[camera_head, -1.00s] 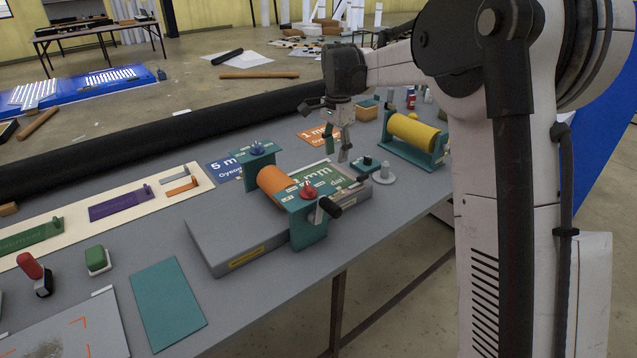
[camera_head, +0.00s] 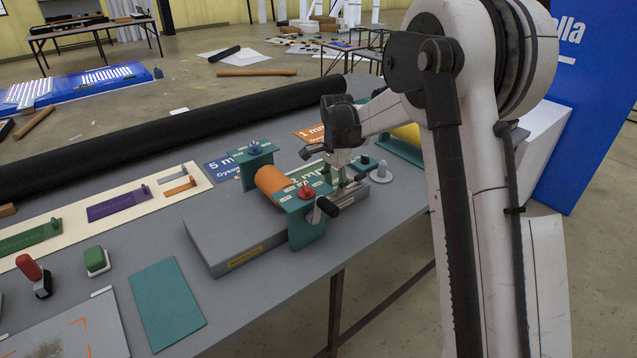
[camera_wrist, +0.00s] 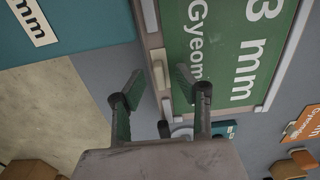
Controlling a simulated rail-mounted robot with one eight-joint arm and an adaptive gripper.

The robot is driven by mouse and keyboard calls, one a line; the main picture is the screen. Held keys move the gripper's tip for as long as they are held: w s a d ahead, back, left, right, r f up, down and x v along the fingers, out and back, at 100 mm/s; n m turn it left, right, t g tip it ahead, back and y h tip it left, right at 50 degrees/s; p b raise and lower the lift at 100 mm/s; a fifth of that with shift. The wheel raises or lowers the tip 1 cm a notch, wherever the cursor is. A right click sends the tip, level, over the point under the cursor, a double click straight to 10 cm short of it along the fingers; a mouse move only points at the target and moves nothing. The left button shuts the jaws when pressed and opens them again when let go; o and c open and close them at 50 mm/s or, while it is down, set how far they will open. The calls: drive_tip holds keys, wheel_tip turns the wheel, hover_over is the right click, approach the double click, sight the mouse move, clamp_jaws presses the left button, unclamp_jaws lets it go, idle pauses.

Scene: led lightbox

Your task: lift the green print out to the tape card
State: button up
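The green print (camera_head: 316,180), marked "3 mm", lies flat on the grey press bed (camera_head: 228,238), partly hidden by the roller frame and my gripper. In the wrist view the green print (camera_wrist: 233,60) shows close up inside pale edge strips. My gripper (camera_head: 340,182) is low over its right end. In the wrist view my gripper (camera_wrist: 158,88) is open, with its fingers on either side of a small pale tab (camera_wrist: 158,72) at the print's edge; I cannot tell whether they touch it. Nothing is clearly labelled tape card; a cream card (camera_head: 150,198) with coloured strips lies at left.
The orange roller (camera_head: 270,180) in its teal frame, with a black crank handle (camera_head: 328,207), stands just left of my gripper. A yellow roller (camera_head: 408,134) and a grey knob (camera_head: 381,173) stand to the right. A teal sheet (camera_head: 167,305) lies in front.

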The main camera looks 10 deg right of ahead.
drive_tip(key=shift+c, duration=0.5)
clamp_jaws()
wheel_tip(320, 180, up, 18)
drive_tip(key=shift+b, duration=0.3)
drive_tip(key=shift+r, duration=0.1)
idle(0.5)
drive_tip(key=shift+r+p, duration=1.15)
drive_tip(key=shift+r, duration=0.7)
